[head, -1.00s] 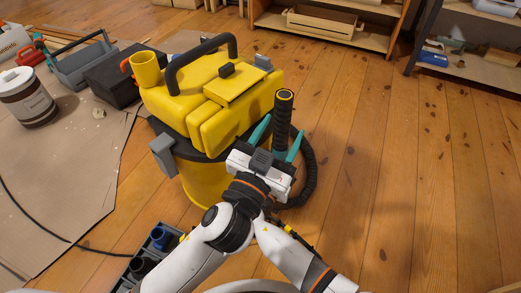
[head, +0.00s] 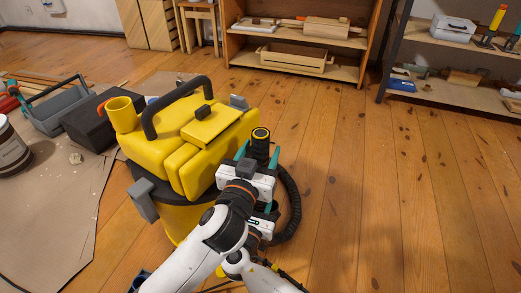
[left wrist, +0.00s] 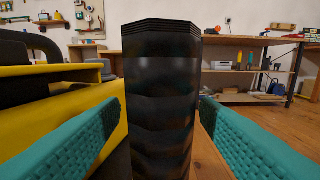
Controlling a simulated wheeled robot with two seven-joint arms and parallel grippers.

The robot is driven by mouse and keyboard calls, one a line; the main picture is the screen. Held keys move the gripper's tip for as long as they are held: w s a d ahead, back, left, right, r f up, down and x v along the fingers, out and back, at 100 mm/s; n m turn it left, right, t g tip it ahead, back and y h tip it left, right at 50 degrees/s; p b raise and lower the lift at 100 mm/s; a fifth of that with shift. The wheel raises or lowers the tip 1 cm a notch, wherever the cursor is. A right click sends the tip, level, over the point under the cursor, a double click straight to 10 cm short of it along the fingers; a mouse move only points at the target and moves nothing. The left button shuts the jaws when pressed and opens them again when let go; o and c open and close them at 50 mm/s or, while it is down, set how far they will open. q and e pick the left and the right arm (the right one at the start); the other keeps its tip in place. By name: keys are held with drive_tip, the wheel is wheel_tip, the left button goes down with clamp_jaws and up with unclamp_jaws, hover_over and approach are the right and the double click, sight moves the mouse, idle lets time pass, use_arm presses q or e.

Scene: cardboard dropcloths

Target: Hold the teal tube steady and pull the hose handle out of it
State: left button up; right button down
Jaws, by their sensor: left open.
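The hose handle (head: 261,148) is a black ribbed grip standing roughly upright at the right side of the yellow vacuum (head: 195,140). My left gripper (head: 257,154) is open, with one teal finger on each side of the handle. In the left wrist view the handle (left wrist: 160,100) fills the middle between the two fingers, with gaps on both sides. My right gripper (head: 262,222) is below the left one, partly hidden by it. A bit of teal shows there, and I cannot tell finger from tube. The teal tube is not clearly visible.
A black hose (head: 291,205) curves down to the right of the handle. A black box (head: 90,125) and a grey tool tote (head: 60,105) stand left on cardboard (head: 55,215). A wooden shelf (head: 300,65) is at the back. The floor to the right is clear.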

sight(261, 133)
use_arm(q)
drive_tip(key=shift+w+d, duration=0.15)
drive_tip(key=shift+w, duration=0.25)
drive_tip(key=shift+c, duration=0.2)
drive_tip(key=c, duration=1.1)
drive_tip(key=shift+c, duration=0.2)
drive_tip(key=shift+r, duration=1.05)
drive_tip(key=shift+r, duration=3.5)
use_arm(e)
drive_tip(key=c, duration=1)
unclamp_jaws()
drive_tip(key=shift+o, duration=0.2)
